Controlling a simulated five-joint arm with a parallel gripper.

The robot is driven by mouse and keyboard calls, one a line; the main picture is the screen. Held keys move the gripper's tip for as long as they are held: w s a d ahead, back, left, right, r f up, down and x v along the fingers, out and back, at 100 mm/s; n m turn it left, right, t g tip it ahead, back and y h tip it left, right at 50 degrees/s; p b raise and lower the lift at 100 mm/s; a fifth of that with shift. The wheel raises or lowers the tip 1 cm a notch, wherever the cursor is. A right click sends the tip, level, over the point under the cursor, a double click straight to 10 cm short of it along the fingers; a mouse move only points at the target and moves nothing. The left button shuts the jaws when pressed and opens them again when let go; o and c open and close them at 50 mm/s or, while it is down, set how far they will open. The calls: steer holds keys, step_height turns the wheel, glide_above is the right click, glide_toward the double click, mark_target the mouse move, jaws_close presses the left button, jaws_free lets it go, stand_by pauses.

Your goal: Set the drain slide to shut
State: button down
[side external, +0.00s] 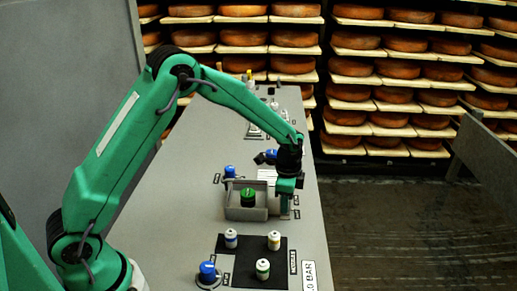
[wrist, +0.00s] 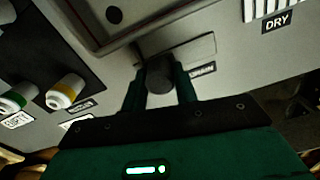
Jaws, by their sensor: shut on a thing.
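The drain slide appears as a dark round knob (wrist: 160,74) on a pale strip in the wrist view. In the side view my gripper (side external: 286,208) points down at the right of a grey open box, near the panel's right edge. It hides the knob there.
The grey box (side external: 232,213) holds a green button (side external: 248,197), close to my gripper. A black pad (side external: 250,254) with several small vials lies nearer. Blue knobs (side external: 208,272) stand along the panel (side external: 170,220). Cheese shelves (side external: 395,75) stand behind.

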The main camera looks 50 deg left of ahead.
steer(key=shift+s+d, duration=0.2)
steer(key=shift+d, duration=0.1)
steer(key=c, duration=1.1)
jaws_free()
steer(key=shift+a, duration=0.1)
steer(key=shift+w+r, duration=0.1)
steer(key=shift+r, duration=0.4)
step_height(320, 180, up, 7)
steer(key=shift+f, duration=0.1)
